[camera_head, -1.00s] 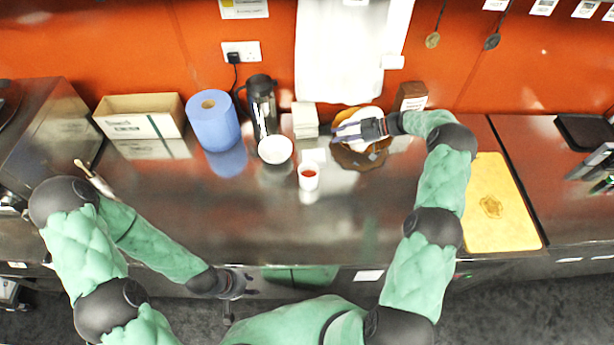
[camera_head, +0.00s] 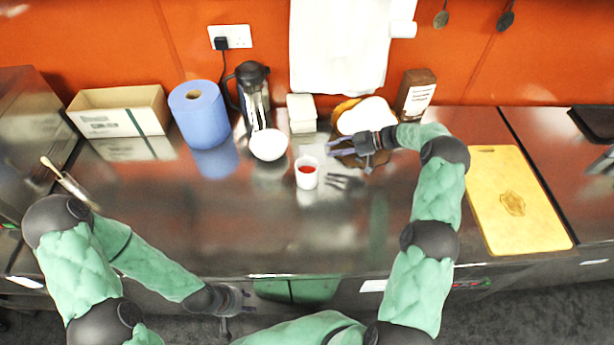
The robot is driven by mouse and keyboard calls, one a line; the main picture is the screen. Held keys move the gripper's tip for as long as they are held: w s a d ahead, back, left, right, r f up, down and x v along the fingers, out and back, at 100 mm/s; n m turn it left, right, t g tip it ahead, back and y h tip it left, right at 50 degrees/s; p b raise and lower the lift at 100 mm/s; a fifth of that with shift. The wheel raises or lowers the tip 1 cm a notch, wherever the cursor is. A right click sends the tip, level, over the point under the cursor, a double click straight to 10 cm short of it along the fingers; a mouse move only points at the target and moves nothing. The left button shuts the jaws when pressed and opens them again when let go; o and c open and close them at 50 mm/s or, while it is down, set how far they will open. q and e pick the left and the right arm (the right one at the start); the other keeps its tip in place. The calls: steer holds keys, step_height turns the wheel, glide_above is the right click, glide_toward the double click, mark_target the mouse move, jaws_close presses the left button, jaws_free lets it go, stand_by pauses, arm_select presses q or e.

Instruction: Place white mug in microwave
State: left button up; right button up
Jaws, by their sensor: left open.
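A small white cup (camera_head: 306,178) with red inside stands on the steel counter; it is the most mug-like thing I see, though no handle shows. A white bowl (camera_head: 268,144) stands behind and left of it. My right gripper (camera_head: 348,158) is open and empty, above the counter to the right of the cup, fingers spread and not touching it. My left gripper (camera_head: 236,311) is open and empty below the counter's front edge. A dark steel box (camera_head: 33,115) at the far left may be the microwave; its front is not clearly visible.
Behind stand a cardboard box (camera_head: 120,112), a blue roll (camera_head: 199,112), a dark flask (camera_head: 254,95), white containers (camera_head: 302,112), a white rounded item (camera_head: 368,115) and a brown carton (camera_head: 415,95). A yellow board (camera_head: 512,205) lies right. The counter's front middle is clear.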

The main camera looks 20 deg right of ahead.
mark_target(307, 156)
steer(key=x, duration=1)
steer(key=shift+w+a, duration=0.1)
steer(key=shift+a, duration=0.25)
jaws_close()
